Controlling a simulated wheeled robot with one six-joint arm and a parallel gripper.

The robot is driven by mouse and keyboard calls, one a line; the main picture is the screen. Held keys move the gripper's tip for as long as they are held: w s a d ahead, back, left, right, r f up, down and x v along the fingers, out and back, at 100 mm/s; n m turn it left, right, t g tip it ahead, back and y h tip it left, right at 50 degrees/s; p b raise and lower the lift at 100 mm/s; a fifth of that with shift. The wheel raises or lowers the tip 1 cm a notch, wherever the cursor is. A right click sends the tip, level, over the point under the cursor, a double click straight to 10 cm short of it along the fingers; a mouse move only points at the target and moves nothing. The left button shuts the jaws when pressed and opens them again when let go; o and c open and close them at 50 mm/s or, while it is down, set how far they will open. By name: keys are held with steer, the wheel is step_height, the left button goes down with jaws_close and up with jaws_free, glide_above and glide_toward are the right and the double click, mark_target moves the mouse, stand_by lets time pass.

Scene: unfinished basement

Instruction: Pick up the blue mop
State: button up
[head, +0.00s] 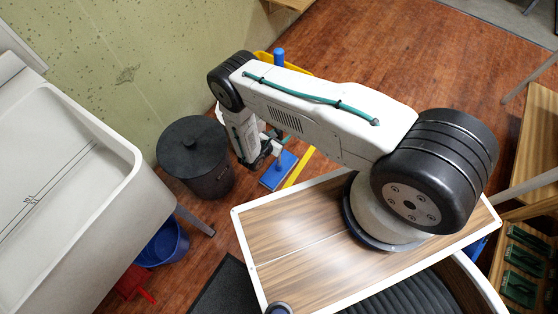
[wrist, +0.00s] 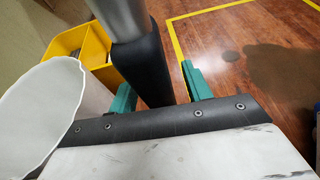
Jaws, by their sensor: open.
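The blue mop shows in the head view as a flat blue mop head (head: 278,171) on the floor and a blue upper end (head: 279,57) above my arm. My arm hides the stretch between them. My gripper (head: 262,158) is left of the mop head in that picture. In the wrist view my gripper (wrist: 160,88) has its green fingers apart. A grey pole with a dark lower sleeve (wrist: 163,75) stands between or just beyond them, probably the mop's handle. I cannot tell whether the fingers touch it. No blue part shows there.
A dark lidded bin (head: 193,160) stands left of my gripper. A white round container (wrist: 40,105) and a yellow box (wrist: 95,45) are close by in the wrist view. A pale sink (head: 125,205) is at left, a blue bucket (head: 170,243) below it. Open wooden floor (head: 440,60) lies beyond.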

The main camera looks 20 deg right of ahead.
mark_target(281, 130)
steer(key=shift+w+d+f, duration=0.1)
steer(key=shift+w+d, duration=0.05)
steer(key=shift+d, duration=0.05)
jaws_close()
steer(key=shift+r, duration=1.9)
steer(key=s+a, duration=0.3)
steer(key=s, duration=0.4)
steer(key=s+a+r, duration=0.1)
steer(key=s+a, duration=0.2)
steer(key=s, duration=0.4)
steer(key=shift+s+a+r, duration=0.15)
steer(key=shift+s+a, duration=0.15)
steer(key=shift+a, duration=0.1)
